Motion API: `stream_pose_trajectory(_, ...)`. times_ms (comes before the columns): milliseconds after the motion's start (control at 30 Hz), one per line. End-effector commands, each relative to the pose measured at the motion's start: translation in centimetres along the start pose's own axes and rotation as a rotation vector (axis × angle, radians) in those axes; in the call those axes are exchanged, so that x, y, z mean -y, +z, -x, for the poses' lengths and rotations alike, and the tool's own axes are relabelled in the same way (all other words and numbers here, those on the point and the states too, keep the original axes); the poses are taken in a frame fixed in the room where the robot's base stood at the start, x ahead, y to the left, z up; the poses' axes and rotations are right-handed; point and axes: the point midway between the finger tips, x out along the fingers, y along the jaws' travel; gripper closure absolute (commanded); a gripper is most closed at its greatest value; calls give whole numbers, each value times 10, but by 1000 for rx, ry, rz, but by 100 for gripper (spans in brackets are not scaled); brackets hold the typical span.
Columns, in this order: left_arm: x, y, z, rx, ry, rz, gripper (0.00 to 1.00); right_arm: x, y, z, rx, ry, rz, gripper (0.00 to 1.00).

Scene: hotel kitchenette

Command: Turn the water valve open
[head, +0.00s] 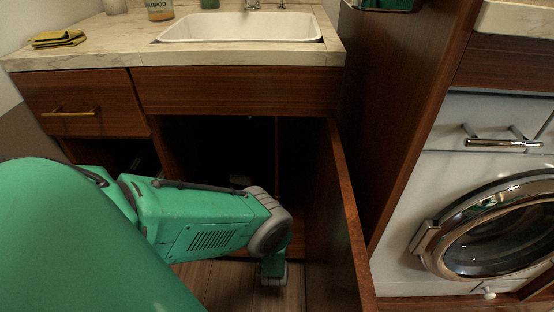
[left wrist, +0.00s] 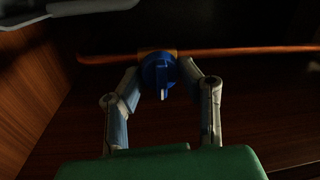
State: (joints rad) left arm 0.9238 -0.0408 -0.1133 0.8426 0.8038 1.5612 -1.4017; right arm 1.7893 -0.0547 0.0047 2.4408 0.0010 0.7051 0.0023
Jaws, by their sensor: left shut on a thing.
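The water valve (left wrist: 157,70) shows in the left wrist view as a blue round handle with a light lever-like ridge, set on a copper-coloured pipe (left wrist: 245,50). My left gripper (left wrist: 160,72) has its two fingers on either side of the blue handle, shut on it. In the head view my green left arm reaches down into the dark open cabinet (head: 210,135) under the sink. The valve is hidden there, and the fingers cannot be made out. My right gripper is in neither view.
The open cabinet door (head: 347,215) stands right of my left arm. A white sink (head: 240,27) is set in the marble-like counter (head: 105,45) above. A washing machine (head: 440,170) is at the right. The cabinet's wooden side wall (left wrist: 40,90) is close at the left in the wrist view.

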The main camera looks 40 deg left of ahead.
Motion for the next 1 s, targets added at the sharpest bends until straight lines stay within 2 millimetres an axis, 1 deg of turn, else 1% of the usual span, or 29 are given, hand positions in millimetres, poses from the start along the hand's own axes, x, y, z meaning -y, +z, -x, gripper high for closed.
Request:
stream_pose_trajectory(33, -5, -4, 5, -8, 16, 2, 97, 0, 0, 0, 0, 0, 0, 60)
stream_pose_trajectory(100, -5, -4, 5, -8, 16, 2, 97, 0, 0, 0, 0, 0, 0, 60)
stream_pose_trajectory(133, -5, -4, 5, -8, 16, 2, 64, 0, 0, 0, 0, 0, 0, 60)
stream_pose_trajectory(167, -5, -4, 5, -8, 16, 2, 54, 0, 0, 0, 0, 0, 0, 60)
stream_pose_trajectory(200, -5, -4, 5, -8, 15, 2, 48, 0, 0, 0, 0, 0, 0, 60)
stream_pose_trajectory(467, -2, -2, 3, -4, 7, 2, 48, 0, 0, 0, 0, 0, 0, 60)
stream_pose_trajectory(567, -2, -2, 6, -3, 7, 2, 48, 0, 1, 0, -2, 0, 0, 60)
stream_pose_trajectory(667, -2, -2, 19, -3, 8, 1, 48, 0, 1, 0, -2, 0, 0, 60)
stream_pose_trajectory(900, -3, -3, 59, -6, 10, 1, 48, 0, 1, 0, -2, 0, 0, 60)
stream_pose_trajectory(1000, -4, -3, 71, -6, 11, 1, 48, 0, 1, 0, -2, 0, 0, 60)
